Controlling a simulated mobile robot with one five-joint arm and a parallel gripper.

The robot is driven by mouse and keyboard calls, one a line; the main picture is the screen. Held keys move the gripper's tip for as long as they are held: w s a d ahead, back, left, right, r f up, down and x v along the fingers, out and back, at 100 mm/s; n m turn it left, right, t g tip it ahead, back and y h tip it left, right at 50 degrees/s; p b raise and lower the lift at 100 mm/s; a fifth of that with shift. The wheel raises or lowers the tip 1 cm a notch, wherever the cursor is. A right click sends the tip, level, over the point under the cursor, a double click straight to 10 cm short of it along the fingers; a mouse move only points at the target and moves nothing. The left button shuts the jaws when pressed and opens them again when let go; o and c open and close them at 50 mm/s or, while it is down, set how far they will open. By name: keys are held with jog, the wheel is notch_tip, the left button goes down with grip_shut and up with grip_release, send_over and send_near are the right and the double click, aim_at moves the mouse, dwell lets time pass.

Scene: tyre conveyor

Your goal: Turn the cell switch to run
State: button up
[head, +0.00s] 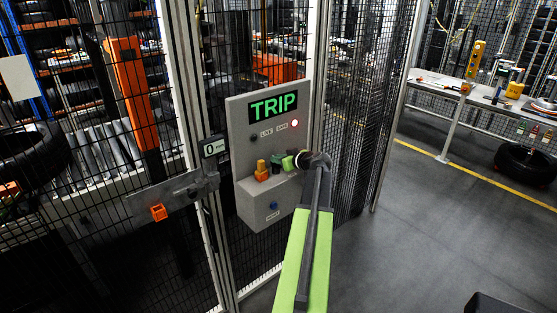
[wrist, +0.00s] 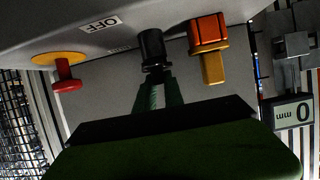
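The grey switch panel (head: 262,130) shows a green TRIP sign (head: 273,106) above its knobs. In the wrist view a dark switch knob (wrist: 152,48) sticks out mid-panel, near an OFF label (wrist: 100,23). My gripper (head: 287,162) is in front of the panel, its green fingertips close to the dark knob. In the wrist view a narrow gap shows between the fingers of my gripper (wrist: 160,88), and their tips end at the knob's outer end. Whether they touch the knob is unclear. The fingers do not visibly close around it.
An orange-and-yellow knob (wrist: 208,45) and a red button on yellow (wrist: 66,75) flank the dark knob. A SAFE lamp (head: 295,124) glows; the LIVE lamp (head: 253,138) is dark. Mesh fence surrounds the panel.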

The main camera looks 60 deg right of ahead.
jog(key=shift+a, duration=0.1)
grip_shut()
jog(key=m+g+h, duration=0.1)
jog(key=h, duration=0.1)
jog(key=m+g+h, duration=0.1)
jog(key=m, duration=0.1)
jog(key=shift+w+a+m+h, duration=0.1)
jog(key=shift+a+m+h, duration=0.2)
jog(key=shift+h, duration=0.1)
jog(key=m+g+h, duration=0.2)
jog(key=m+g, duration=0.1)
jog(key=m+g+h, duration=0.1)
jog(key=m, duration=0.1)
jog(key=shift+w+h, duration=0.3)
jog(key=shift+h, duration=0.1)
jog(key=shift+a+m+g+h, duration=0.1)
jog(key=shift+m+g+h, duration=0.3)
jog(key=shift+m+g, duration=0.55)
jog(key=shift+g, duration=0.45)
jog(key=o, duration=0.7)
grip_release()
jog(key=shift+o, duration=0.2)
